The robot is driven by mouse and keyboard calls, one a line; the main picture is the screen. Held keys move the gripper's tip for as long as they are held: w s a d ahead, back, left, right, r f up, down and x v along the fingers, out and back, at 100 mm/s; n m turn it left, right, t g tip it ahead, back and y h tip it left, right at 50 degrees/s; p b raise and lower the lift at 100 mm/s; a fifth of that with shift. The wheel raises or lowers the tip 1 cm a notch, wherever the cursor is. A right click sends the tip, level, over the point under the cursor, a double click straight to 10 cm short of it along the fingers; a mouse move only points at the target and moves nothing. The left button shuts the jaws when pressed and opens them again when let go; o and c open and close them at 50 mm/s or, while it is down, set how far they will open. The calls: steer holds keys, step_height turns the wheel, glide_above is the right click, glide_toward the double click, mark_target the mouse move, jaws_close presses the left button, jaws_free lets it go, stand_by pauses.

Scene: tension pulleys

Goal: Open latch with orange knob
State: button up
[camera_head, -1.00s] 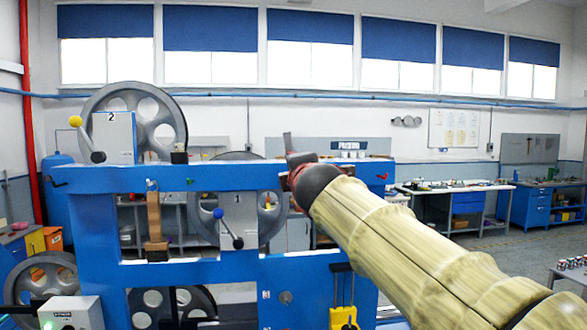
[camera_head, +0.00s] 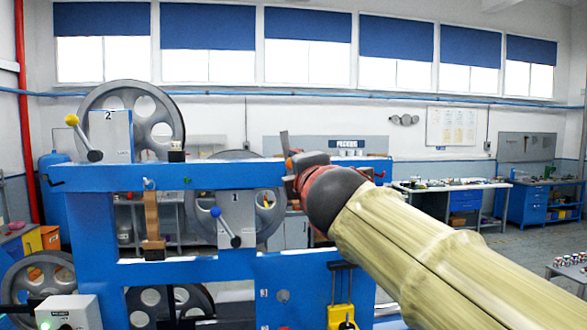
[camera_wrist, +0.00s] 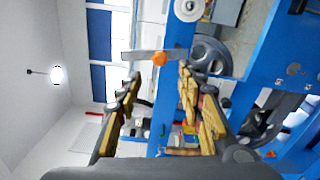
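The orange knob (camera_wrist: 160,58) sits on a flat grey latch bar (camera_wrist: 140,55) in the wrist view. In the head view the grey latch bar (camera_head: 284,141) stands upright at the top right of the blue frame, with a small orange spot of the knob (camera_head: 289,164) at its lower end. My gripper (camera_wrist: 160,76) is open, with one yellow-padded finger on each side of the knob in the picture. The knob appears just beyond the fingertips; I cannot tell whether they touch it. In the head view my wrist largely hides the gripper.
The blue frame (camera_head: 215,178) carries large grey pulleys (camera_head: 162,120). A yellow-knobbed lever (camera_head: 72,120) and a blue-knobbed lever (camera_head: 216,212) are to the left. Workbenches (camera_head: 465,200) stand farther back.

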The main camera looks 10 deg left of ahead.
steer(key=shift+v, duration=1.7)
